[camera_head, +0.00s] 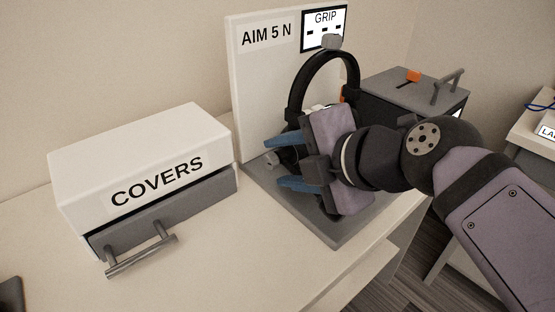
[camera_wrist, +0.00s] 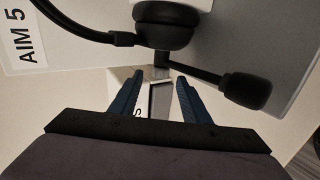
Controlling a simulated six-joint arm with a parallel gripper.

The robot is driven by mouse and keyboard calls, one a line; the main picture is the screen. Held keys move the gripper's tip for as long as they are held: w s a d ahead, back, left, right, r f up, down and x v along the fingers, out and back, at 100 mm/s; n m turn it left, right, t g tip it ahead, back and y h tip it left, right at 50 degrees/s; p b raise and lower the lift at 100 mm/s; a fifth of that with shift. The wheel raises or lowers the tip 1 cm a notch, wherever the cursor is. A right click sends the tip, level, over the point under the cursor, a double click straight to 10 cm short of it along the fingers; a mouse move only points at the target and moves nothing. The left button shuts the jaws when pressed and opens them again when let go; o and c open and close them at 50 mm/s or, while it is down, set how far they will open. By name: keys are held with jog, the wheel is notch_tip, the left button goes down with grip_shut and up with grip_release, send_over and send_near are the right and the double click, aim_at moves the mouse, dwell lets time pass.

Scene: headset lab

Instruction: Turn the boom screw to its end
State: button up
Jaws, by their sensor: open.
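The black headset (camera_head: 322,75) hangs on a stand in front of a white board. In the wrist view its ear cup (camera_wrist: 165,25) is at the top, and the boom (camera_wrist: 200,75) runs right to a dark foam microphone (camera_wrist: 246,90). A small grey knob, apparently the boom screw (camera_wrist: 158,73), shows below the ear cup; it also shows in the head view (camera_head: 271,158). My gripper (camera_head: 268,162) is open, its blue fingers on either side of the knob. In the wrist view the fingertips (camera_wrist: 160,80) flank it with visible gaps. My gripper hides most of the boom in the head view.
The board (camera_head: 262,80) reads "AIM 5 N" and bears a "GRIP" panel (camera_head: 324,28). A white and grey COVERS box (camera_head: 140,155) with a bar handle stands to the left. A dark box (camera_head: 405,90) with an orange-tipped lever is behind. The front tabletop (camera_head: 215,260) is clear.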

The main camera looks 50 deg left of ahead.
jog(key=v, duration=0.4)
jog(key=shift+d+r, duration=0.1)
jog(key=shift+d, duration=0.05)
